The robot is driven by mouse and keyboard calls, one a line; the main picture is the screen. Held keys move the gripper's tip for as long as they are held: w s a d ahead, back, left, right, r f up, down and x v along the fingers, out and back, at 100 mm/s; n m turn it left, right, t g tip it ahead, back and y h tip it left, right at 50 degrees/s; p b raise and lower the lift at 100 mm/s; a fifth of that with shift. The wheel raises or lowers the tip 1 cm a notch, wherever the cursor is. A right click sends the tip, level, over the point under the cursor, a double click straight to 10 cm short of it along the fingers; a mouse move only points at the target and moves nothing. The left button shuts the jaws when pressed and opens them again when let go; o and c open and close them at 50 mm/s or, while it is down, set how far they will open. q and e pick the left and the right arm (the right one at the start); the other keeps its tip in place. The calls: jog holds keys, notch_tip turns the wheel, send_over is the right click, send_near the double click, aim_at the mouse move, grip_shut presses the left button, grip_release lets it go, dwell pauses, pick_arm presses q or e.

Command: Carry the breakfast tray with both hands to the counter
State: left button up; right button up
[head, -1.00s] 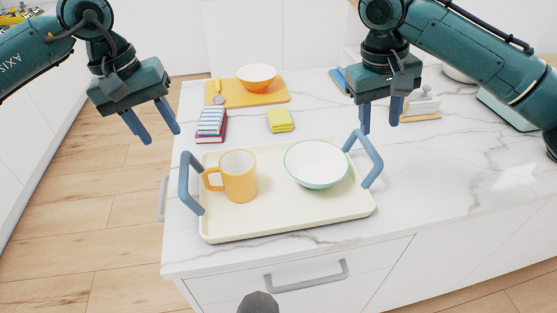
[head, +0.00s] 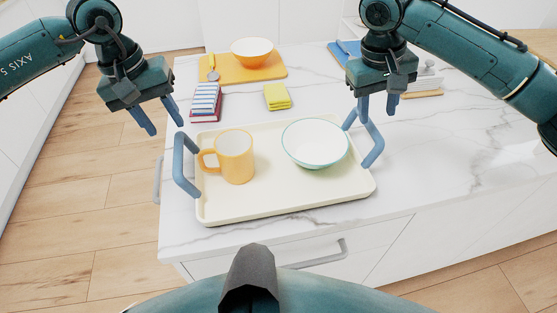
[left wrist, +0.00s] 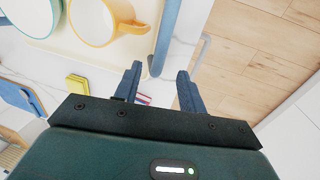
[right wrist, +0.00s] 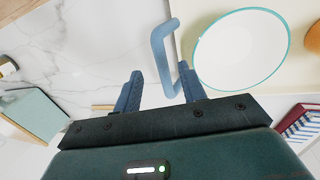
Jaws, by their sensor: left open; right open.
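The cream breakfast tray (head: 290,206) lies on the marble counter near its front edge, with a blue handle at each end. A yellow mug (head: 235,160) stands on its left part and a white bowl with a teal rim (head: 314,143) on its right part. My left gripper (head: 164,116) is open and empty, above and behind the left handle (head: 181,165). My right gripper (head: 377,106) is open and empty, just above the right handle (head: 372,150). In the right wrist view that handle (right wrist: 158,52) lies just beyond the fingertips. Whether the fingers touch it cannot be told.
Behind the tray are a striped stack of books or cloths (head: 206,102), a yellow sponge-like block (head: 277,97) and a wooden board (head: 232,71) with an orange bowl (head: 252,51). Free marble (head: 455,150) lies right of the tray.

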aim_at(176, 141)
pick_arm(q)
jog(key=f, duration=0.3)
jog(key=d+f, duration=0.1)
jog(key=f, duration=0.3)
jog(key=shift+w+d+f, duration=0.1)
jog(key=shift+w+d, duration=0.05)
jog(key=shift+d, duration=0.05)
pick_arm(e)
jog(key=f, duration=0.3)
jog(key=d+f, duration=0.1)
jog(key=f, duration=0.3)
jog(key=shift+w+d+f, duration=0.1)
jog(key=shift+w+d, duration=0.05)
jog(key=shift+d, duration=0.05)
pick_arm(q)
grip_shut()
pick_arm(e)
grip_shut()
